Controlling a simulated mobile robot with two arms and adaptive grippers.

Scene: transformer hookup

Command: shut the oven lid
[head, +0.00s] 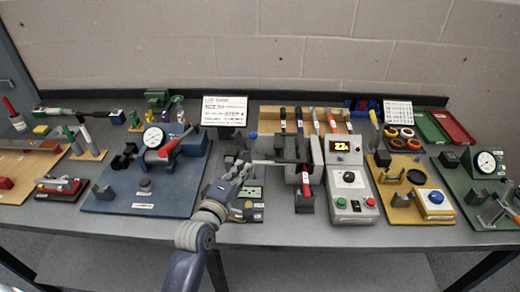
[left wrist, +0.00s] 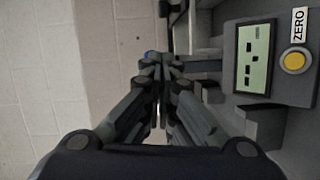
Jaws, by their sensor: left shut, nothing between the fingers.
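The oven (head: 349,180) is a light grey unit with a lit display, a black knob, and a green and a red button. At its left is a dark block-like part (head: 290,149), which looks like the oven's chamber and lid; I cannot tell exactly how far the lid stands open. My left gripper (head: 241,166) is shut and empty, just left of this dark part. In the left wrist view its fingertips (left wrist: 160,62) are together, with grey surfaces close to their right. My right gripper is not in view.
A small meter with a green screen (left wrist: 254,58) and a yellow ZERO button (left wrist: 295,61) is beside the left gripper. A blue board (head: 120,200) with a gauge lies left. A yellow board (head: 402,214) lies right.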

